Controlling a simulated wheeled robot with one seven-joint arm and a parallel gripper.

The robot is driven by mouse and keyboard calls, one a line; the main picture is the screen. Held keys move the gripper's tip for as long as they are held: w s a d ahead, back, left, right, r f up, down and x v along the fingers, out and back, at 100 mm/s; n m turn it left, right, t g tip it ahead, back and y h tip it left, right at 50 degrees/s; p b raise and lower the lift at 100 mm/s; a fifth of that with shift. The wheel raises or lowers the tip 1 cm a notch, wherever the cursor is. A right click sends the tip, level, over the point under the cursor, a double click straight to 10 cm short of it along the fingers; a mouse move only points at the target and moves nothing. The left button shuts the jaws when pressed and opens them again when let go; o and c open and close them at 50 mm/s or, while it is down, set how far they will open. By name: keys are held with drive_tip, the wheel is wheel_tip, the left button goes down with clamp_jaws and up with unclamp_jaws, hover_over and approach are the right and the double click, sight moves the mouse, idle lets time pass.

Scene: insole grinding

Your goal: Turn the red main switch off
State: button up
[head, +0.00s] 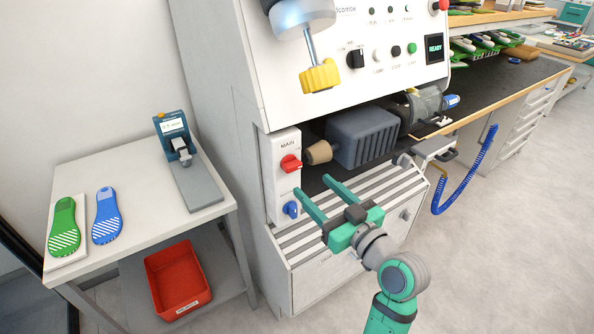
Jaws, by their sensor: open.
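The red main switch (290,164) is a red rotary knob on a white panel labelled MAIN, at the left front of the grinding machine. Its handle looks tilted, but I cannot tell its exact setting. A blue knob (291,209) sits below it on the same panel. My gripper (318,190) has two green fingers, spread apart with nothing between them. The fingers point toward the panel, to the lower right of the red switch, with the left fingertip near the blue knob. No contact with the red switch shows.
A grey motor housing (363,137) and tan cone (319,153) lie right of the panel. A side table (140,215) at left holds green (64,228) and blue (106,216) insoles. A red bin (177,280) sits below.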

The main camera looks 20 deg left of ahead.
sight(294, 169)
drive_tip(key=x, duration=0.8)
drive_tip(key=shift+w+a, duration=0.2)
drive_tip(key=shift+a, duration=0.25)
drive_tip(key=shift+d, duration=0.15)
drive_tip(key=c, duration=1.1)
